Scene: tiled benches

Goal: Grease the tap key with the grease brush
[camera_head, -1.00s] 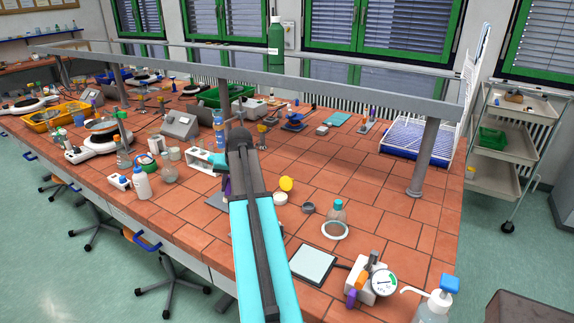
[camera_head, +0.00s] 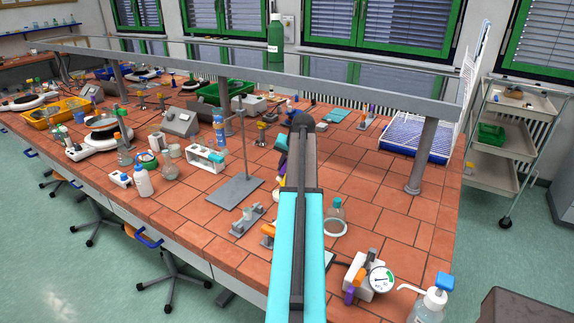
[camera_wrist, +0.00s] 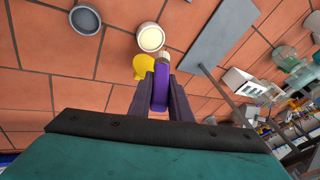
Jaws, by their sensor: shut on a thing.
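My gripper (camera_wrist: 160,82) is shut on the grease brush (camera_wrist: 161,93), which has a purple handle and a pale tip pointing away from the wrist. In the wrist view the tip appears just below an open white pot with cream-coloured contents (camera_wrist: 151,37); I cannot tell whether they touch. A yellow round thing (camera_wrist: 142,67) lies beside the pot, partly behind the fingers. In the head view my arm hides most of the gripper and brush. A grey block with pale fittings (camera_head: 246,220) and an orange-topped piece (camera_head: 267,230) lie near the front edge; which is the tap key, I cannot tell.
A stand with an upright rod and grey base plate (camera_head: 234,190) is left of my arm. A grey dish (camera_wrist: 85,20) is near the pot. A clear bottle (camera_head: 336,211), white ring (camera_head: 336,227) and gauge unit (camera_head: 370,276) are at right. The right bench tiles are mostly clear.

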